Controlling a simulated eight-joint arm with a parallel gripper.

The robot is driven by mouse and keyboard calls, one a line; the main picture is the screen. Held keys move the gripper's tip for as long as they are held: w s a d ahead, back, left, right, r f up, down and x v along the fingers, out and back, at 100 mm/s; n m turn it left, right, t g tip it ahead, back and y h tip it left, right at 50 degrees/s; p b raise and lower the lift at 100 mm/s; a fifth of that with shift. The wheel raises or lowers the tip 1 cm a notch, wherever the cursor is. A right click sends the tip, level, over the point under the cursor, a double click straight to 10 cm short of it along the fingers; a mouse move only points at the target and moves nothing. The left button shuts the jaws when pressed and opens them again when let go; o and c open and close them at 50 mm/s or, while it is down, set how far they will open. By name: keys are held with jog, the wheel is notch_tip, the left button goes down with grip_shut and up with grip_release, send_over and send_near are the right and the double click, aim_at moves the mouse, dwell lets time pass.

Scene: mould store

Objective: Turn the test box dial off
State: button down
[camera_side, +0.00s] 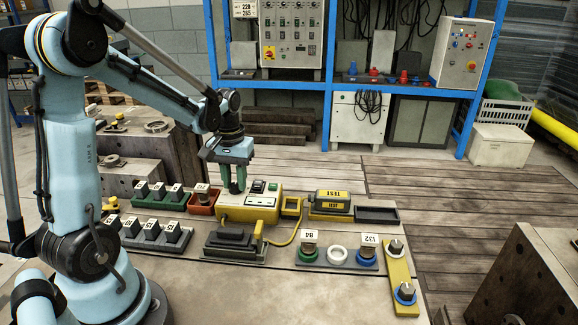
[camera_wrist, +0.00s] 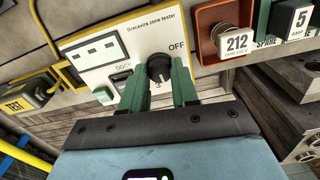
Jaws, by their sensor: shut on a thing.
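The test box (camera_side: 262,207) is white and yellow and stands at the middle of the bench. The black dial (camera_wrist: 159,66) sits on that face between my green fingers, below and left of "OFF". A "3" is printed at its lower side; I cannot tell exactly where the pointer aims. My gripper (camera_side: 237,188) points down at the box's left end, shut on the dial. It also shows in the wrist view (camera_wrist: 160,84), with the fingers hiding the dial's flanks.
A red tray (camera_side: 202,208) with the "212" piece stands close left of the box. A dark block (camera_side: 235,246) lies in front.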

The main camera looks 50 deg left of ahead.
aim_at(235, 185)
jog(key=n, duration=0.5)
jog(key=shift+n, duration=0.3)
jog(key=n, duration=0.4)
jog(key=shift+n, duration=0.3)
jog(key=n, duration=0.8)
jog(key=shift+n, duration=0.6)
jog(key=c, duration=0.8)
grip_release()
jog(key=shift+c, duration=0.2)
notch_tip(235, 185, up, 12)
